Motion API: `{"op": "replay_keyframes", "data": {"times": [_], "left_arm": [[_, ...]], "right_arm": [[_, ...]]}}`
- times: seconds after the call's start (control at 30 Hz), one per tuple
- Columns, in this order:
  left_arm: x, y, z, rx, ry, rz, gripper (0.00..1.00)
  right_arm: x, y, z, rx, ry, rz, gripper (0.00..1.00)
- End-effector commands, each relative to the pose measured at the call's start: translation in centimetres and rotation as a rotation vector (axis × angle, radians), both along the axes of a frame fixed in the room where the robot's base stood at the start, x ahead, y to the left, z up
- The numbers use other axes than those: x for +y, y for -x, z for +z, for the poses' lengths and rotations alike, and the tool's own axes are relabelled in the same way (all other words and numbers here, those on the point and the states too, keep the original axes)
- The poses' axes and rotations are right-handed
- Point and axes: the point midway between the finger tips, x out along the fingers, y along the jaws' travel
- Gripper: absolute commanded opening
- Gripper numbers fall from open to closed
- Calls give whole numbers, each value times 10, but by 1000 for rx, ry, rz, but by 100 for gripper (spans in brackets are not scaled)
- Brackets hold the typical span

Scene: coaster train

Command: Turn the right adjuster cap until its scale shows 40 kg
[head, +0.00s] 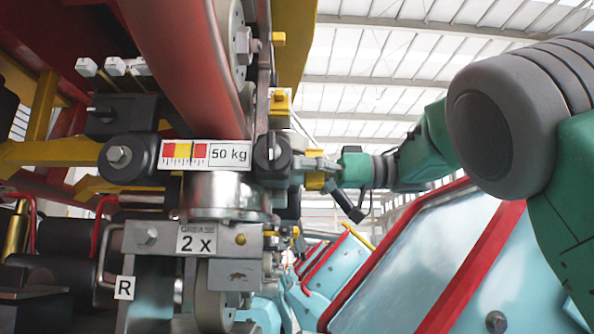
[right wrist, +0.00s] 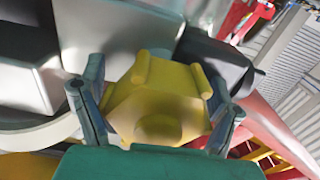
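The scale (head: 200,154) is a red, yellow and red strip with a label reading 50 kg. A black round cap (head: 272,153) with a pale mark sits at its right end. My right gripper (head: 312,168) reaches in from the right, just right of that cap. In the right wrist view, my right gripper (right wrist: 155,82) has its fingers spread on either side of a yellow faceted piece (right wrist: 158,105). A gap shows beside the left fingertip; firm contact is not visible. I cannot tell whether this piece is part of the cap. My left gripper is not in view.
Another black cap (head: 125,157) is left of the scale. A metal cylinder (head: 222,195) and a bracket with a 2 x plate (head: 197,241) are below. An R label (head: 124,287) is at lower left. Light-blue red-edged panels (head: 410,262) fill the lower right.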

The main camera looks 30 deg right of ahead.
Motion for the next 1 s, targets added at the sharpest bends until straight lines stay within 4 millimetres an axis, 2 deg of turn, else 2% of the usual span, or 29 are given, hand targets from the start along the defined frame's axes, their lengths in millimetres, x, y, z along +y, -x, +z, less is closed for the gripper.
{"op": "replay_keyframes", "data": {"times": [0.13, 0.27, 0.3, 0.67, 1.0], "left_arm": [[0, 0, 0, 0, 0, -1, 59], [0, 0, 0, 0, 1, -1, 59], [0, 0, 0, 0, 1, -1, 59], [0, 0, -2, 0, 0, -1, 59], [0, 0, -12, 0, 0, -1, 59]], "right_arm": [[-2, 1, 1, -2, -2, 0, 84], [-2, 0, 0, -2, -1, 0, 38], [-1, 0, 0, -1, -2, 0, 35], [0, -1, -1, -21, 14, -1, 35], [0, -2, -2, -192, 120, 2, 35]]}}
